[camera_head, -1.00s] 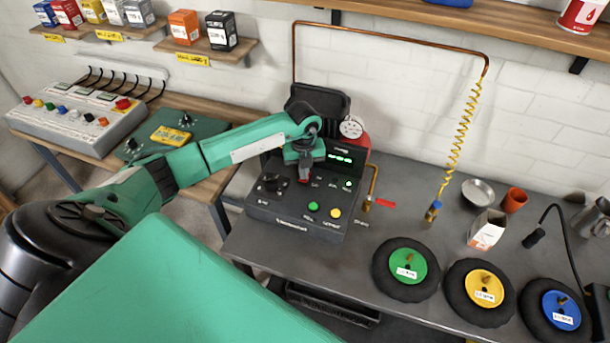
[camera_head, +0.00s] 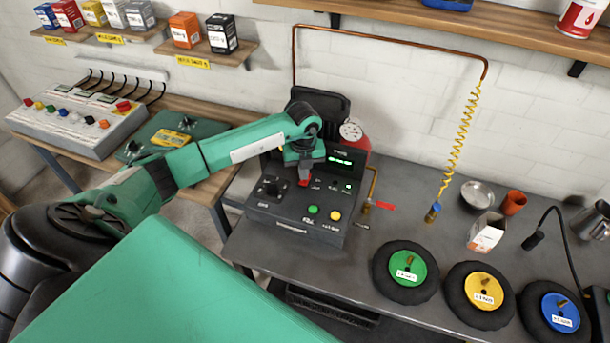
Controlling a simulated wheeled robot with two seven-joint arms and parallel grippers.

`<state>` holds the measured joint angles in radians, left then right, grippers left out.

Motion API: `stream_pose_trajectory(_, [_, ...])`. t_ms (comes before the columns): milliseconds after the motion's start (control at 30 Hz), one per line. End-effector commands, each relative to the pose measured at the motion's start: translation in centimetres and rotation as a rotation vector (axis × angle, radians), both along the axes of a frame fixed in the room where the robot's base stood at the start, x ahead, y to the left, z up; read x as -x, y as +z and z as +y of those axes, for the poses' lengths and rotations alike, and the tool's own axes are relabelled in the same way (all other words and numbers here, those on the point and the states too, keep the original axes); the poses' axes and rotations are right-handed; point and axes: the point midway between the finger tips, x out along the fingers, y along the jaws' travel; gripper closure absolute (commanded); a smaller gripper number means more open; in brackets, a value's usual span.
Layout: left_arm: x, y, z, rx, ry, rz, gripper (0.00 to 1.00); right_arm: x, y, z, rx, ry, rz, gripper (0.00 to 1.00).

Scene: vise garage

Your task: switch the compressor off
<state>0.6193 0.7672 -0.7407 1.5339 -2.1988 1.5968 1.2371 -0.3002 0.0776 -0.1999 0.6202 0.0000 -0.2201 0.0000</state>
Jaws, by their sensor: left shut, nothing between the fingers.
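The compressor (camera_head: 290,228) is a dark box on the grey bench with a sloped control panel. Its panel has a black knob (camera_head: 271,187), a green button (camera_head: 313,210), a yellow button (camera_head: 335,215) and a small red switch (camera_head: 304,180). A display on its upright back glows green (camera_head: 345,161). My left gripper (camera_head: 304,171) is shut and empty, pointing down over the panel at the red switch; whether it touches the switch I cannot tell. My left arm hides part of the panel's back left. My right gripper is not in view.
A pressure gauge (camera_head: 351,131) and red tank stand behind the compressor. A red-handled valve (camera_head: 378,206) is at its right. Wheels with green (camera_head: 408,267), yellow (camera_head: 482,291) and blue (camera_head: 560,311) hubs lie along the bench front. A control box (camera_head: 80,125) sits on the left table.

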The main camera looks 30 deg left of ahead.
Motion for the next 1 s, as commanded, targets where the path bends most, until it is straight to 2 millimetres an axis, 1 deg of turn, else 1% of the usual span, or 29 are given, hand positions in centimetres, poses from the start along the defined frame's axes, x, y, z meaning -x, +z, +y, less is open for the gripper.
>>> stream_pose_trajectory(33, [0.0,0.8,0.0,-0.001,0.0,-0.001,1.0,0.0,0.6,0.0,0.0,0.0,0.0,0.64])
stream_pose_trajectory(600, [0.0,5.2,0.1,-0.001,0.0,-0.001,1.0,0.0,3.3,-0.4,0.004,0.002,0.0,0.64])
stream_pose_trajectory(1000, [0.0,5.3,0.0,0.0,0.0,0.0,1.0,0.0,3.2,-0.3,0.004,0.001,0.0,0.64])
